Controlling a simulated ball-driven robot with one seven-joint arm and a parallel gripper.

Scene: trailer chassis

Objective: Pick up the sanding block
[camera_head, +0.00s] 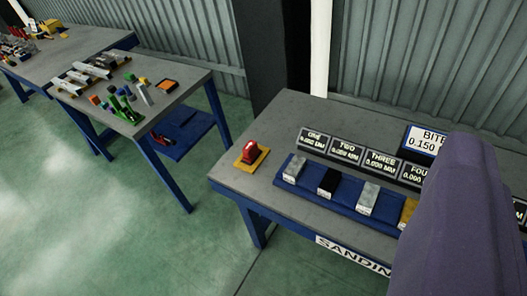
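A red block on a flat yellow-orange base (250,154) sits at the left end of the grey-topped bench with the "SANDIN..." sign; it may be the sanding block. Several small blocks stand in a row on a blue tray (332,200) to its right: a light grey one (294,169), a black one (327,183), a silver one (368,198) and a yellow one partly hidden. I cannot tell for sure which is the sanding block. No gripper fingers show. A large purple-grey shape, apparently part of my arm, covers the lower right.
Green floor (110,220) lies open at front left.

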